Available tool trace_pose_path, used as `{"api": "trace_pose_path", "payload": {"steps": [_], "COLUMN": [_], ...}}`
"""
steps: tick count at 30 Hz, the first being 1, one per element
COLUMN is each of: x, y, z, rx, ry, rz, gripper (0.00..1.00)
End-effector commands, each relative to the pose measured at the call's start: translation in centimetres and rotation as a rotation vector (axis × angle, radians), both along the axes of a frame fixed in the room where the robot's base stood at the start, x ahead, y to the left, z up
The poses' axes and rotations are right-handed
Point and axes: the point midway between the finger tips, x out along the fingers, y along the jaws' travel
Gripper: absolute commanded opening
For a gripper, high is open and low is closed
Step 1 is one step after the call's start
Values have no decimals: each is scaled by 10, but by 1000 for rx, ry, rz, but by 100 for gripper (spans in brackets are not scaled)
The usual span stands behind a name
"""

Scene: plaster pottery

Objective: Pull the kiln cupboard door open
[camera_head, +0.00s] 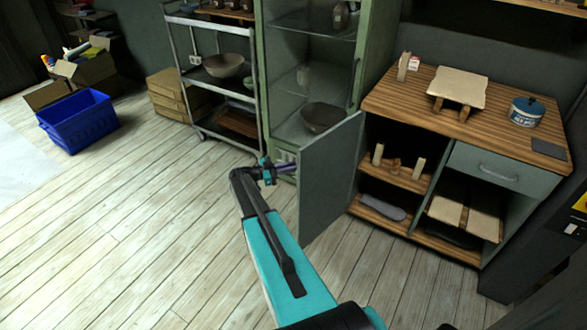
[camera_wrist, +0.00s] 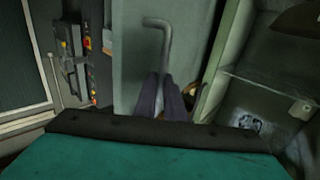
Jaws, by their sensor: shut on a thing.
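The grey-green cupboard door (camera_head: 328,185) stands swung wide out from the left side of the wood-topped bench unit (camera_head: 395,105). The open compartment (camera_head: 392,170) beside it shows its inside. My gripper (camera_head: 286,168) is on the left side of the door, at its far face. In the wrist view the door (camera_wrist: 135,65) fills the middle, with a bent metal bar handle (camera_wrist: 167,42). My gripper's fingers (camera_wrist: 161,100) are closed around the lower part of this handle. In the head view the handle is hidden behind the door.
A green glass-shelved cabinet (camera_head: 262,100) holding a dark bowl (camera_head: 323,117) stands close behind the door. A metal rack (camera_head: 196,85) stands left of it. A blue crate (camera_head: 78,122) is far left. The plank floor (camera_head: 130,230) at left is clear.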

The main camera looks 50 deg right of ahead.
Motion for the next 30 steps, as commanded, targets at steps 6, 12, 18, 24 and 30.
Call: {"api": "trace_pose_path", "payload": {"steps": [6,12,18,24,30], "x": [-1,0,3,15,31], "y": [0,0,5,23,49], "z": [-4,-3,-2,-3,-4], "rx": [8,5,4,4,4], "ry": [-1,-1,-1,-1,0], "rz": [-2,-1,0,0,1], "gripper": [28,28,28,28,28]}}
